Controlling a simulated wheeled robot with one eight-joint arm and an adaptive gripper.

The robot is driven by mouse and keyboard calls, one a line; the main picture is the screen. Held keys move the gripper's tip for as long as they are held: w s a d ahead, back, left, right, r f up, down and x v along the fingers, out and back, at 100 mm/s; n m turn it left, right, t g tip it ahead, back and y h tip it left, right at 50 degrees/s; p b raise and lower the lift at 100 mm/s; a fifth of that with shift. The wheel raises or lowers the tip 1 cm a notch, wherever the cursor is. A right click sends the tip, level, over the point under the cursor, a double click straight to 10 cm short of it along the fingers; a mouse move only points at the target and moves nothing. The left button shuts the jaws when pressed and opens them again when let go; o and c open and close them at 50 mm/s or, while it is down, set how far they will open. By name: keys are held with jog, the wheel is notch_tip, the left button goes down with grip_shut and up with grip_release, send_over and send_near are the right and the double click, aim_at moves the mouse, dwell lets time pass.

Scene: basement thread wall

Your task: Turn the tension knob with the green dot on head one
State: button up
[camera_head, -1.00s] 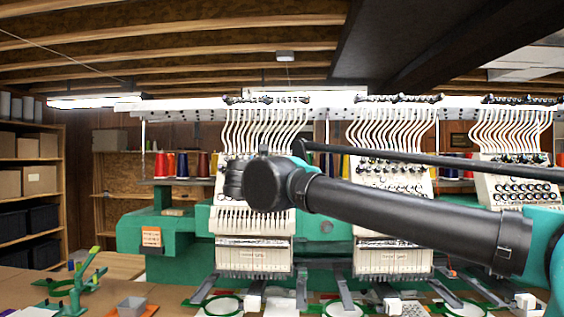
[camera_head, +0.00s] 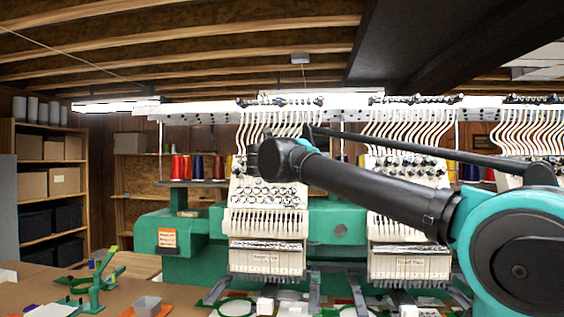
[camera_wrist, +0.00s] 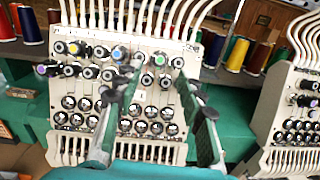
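Head one (camera_head: 268,225) is the cream embroidery head nearest the left in the camera_head view, partly hidden by my arm. In the wrist view its face (camera_wrist: 112,85) shows rows of dark tension knobs, some with coloured dots. A knob with a pale green dot (camera_wrist: 160,59) is in the upper row, right of a blue-dotted knob (camera_wrist: 118,53). My gripper (camera_wrist: 160,90) is open and empty, its two fingers apart in front of the lower knobs. The green-dotted knob shows beyond and between the fingertips. I cannot tell whether the fingers touch the head.
A second head (camera_head: 398,240) stands to the right and also shows at the wrist view's right edge (camera_wrist: 295,110). Thread cones (camera_wrist: 240,52) stand behind. White thread tubes (camera_head: 270,125) run above the heads. A table with a green stand (camera_head: 95,285) is at lower left.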

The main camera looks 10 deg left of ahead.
jog(key=shift+w+d, duration=0.15)
jog(key=shift+w, duration=2.4)
jog(key=shift+c, duration=0.6)
grip_shut()
